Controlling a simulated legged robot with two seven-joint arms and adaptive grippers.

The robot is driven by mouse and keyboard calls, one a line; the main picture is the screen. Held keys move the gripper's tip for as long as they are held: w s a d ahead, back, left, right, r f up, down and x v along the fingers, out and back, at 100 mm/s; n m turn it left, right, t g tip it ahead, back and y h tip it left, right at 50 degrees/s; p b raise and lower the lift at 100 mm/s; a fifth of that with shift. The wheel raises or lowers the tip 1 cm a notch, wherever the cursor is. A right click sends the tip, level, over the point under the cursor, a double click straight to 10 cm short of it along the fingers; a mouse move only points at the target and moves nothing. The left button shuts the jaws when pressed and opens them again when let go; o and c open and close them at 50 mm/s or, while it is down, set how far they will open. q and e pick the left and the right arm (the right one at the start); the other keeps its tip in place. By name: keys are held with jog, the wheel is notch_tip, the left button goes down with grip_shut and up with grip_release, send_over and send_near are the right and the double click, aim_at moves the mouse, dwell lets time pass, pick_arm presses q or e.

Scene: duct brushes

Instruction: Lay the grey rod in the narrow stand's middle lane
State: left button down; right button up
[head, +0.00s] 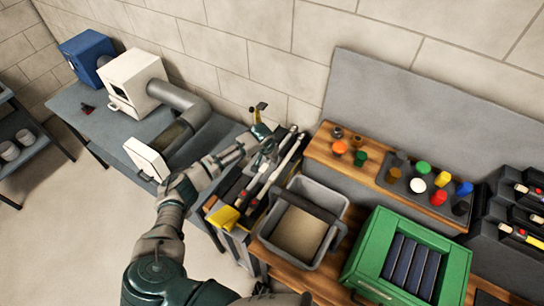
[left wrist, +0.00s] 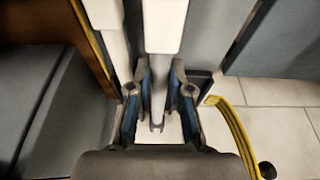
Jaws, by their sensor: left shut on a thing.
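My left gripper (head: 270,148) reaches over the far end of the narrow stand (head: 238,184) in the head view. In the left wrist view its blue-padded fingers (left wrist: 160,105) are shut around a slim grey rod (left wrist: 157,98), whose wider pale part (left wrist: 165,26) extends upward in the picture. Another pale bar (left wrist: 105,28) lies beside it on the left. In the head view, long pale and dark rods lie along the stand, with a yellow end (head: 224,217) at its near side. My arm and gripper hide part of the stand, so I cannot tell which lane is under the held rod. My right gripper is out of view.
A grey bin (head: 337,199) stands right of the narrow stand, with a green crate (head: 460,268) farther right. A wooden shelf (head: 318,151) holds small caps and a tray. A dark rack (head: 481,232) is at the far right. A white box (head: 142,80) with a duct stands left.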

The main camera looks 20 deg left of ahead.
pick_arm(q)
jog(key=shift+a, duration=0.15)
jog(key=shift+d, duration=0.5)
jog(key=shift+a, duration=0.3)
jog(key=shift+a+f+p, duration=0.1)
jog(key=shift+a+p, duration=0.3)
jog(key=shift+a, duration=0.15)
jog(key=shift+d, duration=0.3)
jog(key=shift+p, duration=0.5)
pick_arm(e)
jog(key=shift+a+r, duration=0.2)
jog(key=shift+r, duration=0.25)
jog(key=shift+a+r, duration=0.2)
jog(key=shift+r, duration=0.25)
pick_arm(q)
jog(key=shift+f, duration=0.25)
